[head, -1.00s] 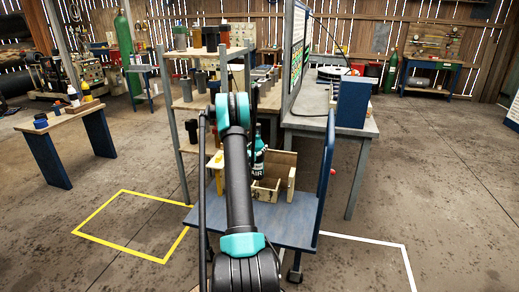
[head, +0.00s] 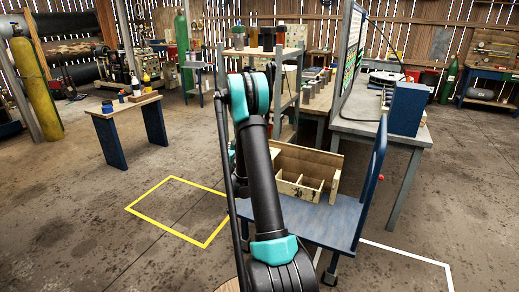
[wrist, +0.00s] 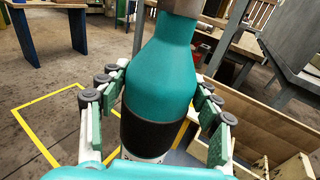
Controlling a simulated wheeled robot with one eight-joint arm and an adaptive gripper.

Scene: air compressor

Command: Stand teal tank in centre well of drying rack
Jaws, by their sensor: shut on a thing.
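The teal tank (wrist: 160,65) fills the middle of the wrist view, with a teal shoulder, a dark band and a pale lower part. My gripper (wrist: 153,100) is shut around it, with a finger on either side. In the head view the tank and gripper are mostly hidden behind my arm. The wooden drying rack (head: 306,158), a divided box with open wells, stands on the blue cart right of my arm. Part of the rack (wrist: 268,125) shows at the right of the wrist view, beside and apart from the tank. My arm hides the rack's left end.
The blue cart (head: 335,224) has an upright handle (head: 375,185) at its right. A shelf with containers (head: 262,52) stands behind it, and a grey bench (head: 385,130) is at right. A yellow floor outline (head: 165,225) marks clear floor at left.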

